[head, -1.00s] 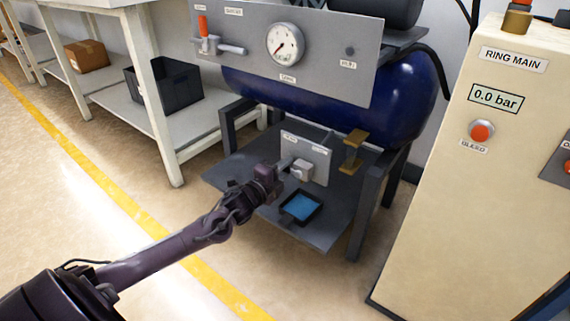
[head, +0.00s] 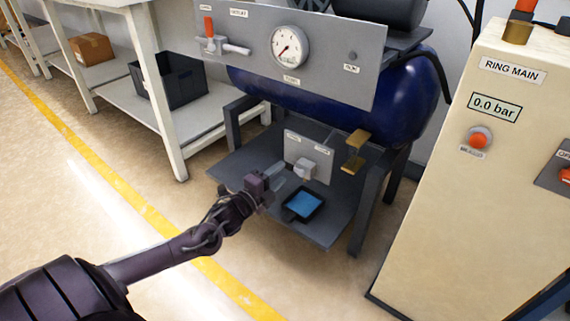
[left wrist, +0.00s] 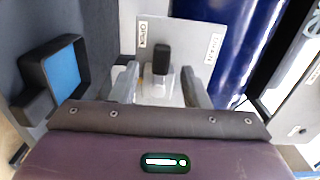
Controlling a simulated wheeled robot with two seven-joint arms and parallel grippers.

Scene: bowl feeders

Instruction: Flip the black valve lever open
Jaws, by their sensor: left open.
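The black valve lever (left wrist: 161,58) shows in the left wrist view in front of a pale plate (left wrist: 180,32). The plate has an OPEN label on its left and another label on its right. In the head view the plate (head: 318,160) stands on the low shelf with a light grey valve block (head: 306,169) on it; I cannot make out the black lever there. My left gripper (head: 279,175) is open, just in front and left of the block. In the left wrist view its fingers (left wrist: 160,76) stand either side of the lever, with gaps. My right gripper is not in view.
A black tray with a blue inside (head: 303,204) sits on the shelf beside the gripper. A brass bracket (head: 355,152) stands right of the plate. The blue tank (head: 400,100) and gauge panel (head: 340,60) are above. A cream RING MAIN cabinet (head: 440,200) stands at right.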

